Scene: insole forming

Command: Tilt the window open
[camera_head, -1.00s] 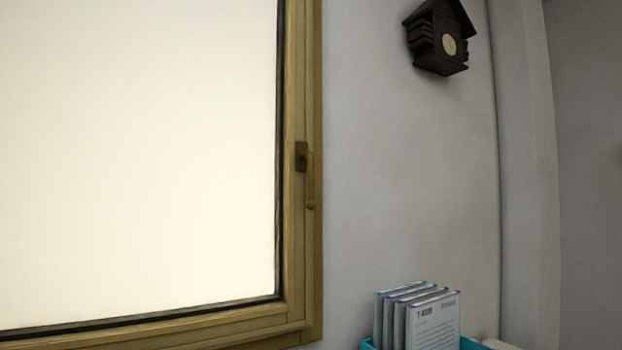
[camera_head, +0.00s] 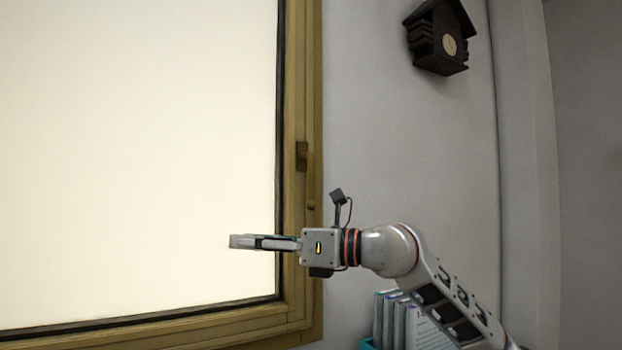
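The window (camera_head: 140,160) fills the left of the head view, with a bright pane in a brown-gold frame (camera_head: 298,90). Its sash looks closed against the frame. The handle (camera_head: 310,180) is on the right side of the frame and points straight down from its dark base. My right gripper (camera_head: 235,242) comes in from the lower right and points left, below the handle and in front of the frame and pane. It is seen side-on, so its finger opening cannot be told. It appears apart from the handle. My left gripper is not in view.
A dark cuckoo clock (camera_head: 438,38) hangs on the wall at the upper right. Several upright boxes or cases (camera_head: 398,315) stand in a teal bin (camera_head: 367,344) at the bottom, partly hidden by my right arm. The wall between clock and bin is bare.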

